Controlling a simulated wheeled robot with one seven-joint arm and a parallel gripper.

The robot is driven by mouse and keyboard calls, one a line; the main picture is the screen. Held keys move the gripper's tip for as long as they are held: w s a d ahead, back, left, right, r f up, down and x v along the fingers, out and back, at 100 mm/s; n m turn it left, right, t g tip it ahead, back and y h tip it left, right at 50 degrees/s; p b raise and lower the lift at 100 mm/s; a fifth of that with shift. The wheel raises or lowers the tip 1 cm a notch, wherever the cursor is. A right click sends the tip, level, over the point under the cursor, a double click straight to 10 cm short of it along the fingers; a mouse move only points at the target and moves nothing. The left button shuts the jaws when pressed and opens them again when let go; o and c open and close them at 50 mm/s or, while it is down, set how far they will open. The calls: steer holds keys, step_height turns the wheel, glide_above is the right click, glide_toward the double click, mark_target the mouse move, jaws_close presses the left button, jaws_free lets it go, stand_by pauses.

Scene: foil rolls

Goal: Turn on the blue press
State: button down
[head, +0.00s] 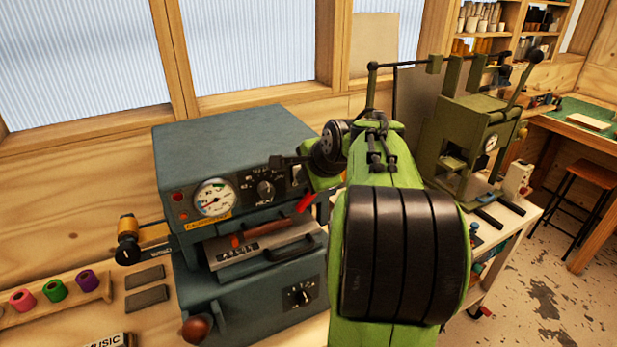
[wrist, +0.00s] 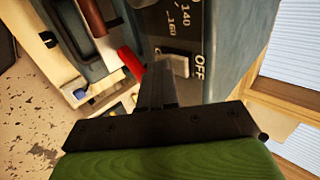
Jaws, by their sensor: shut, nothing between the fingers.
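The blue press (head: 235,150) stands on the bench left of my green arm in the head view. Its front carries a round gauge (head: 213,197), a black dial (head: 266,188) and a light rocker switch. In the wrist view the switch (wrist: 177,64) sits beside the word OFF on the dark panel. My gripper (wrist: 156,72) is shut and empty, its tips right at the switch, overlapping its edge; I cannot tell whether they touch. In the head view my gripper (head: 283,161) is at the panel's upper right and partly hides the switch.
A red-tipped lever (head: 306,202) juts out just below the panel, close to my gripper. A green press (head: 470,140) stands on the right. Colored foil rolls (head: 54,291) and dark blocks (head: 146,286) lie at the left.

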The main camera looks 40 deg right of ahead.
steer(key=shift+w+r+t, duration=0.2)
steer(key=shift+r+t, duration=0.3)
steer(key=shift+r, duration=0.3)
steer(key=shift+r+p, duration=0.1)
steer(key=shift+p, duration=0.25)
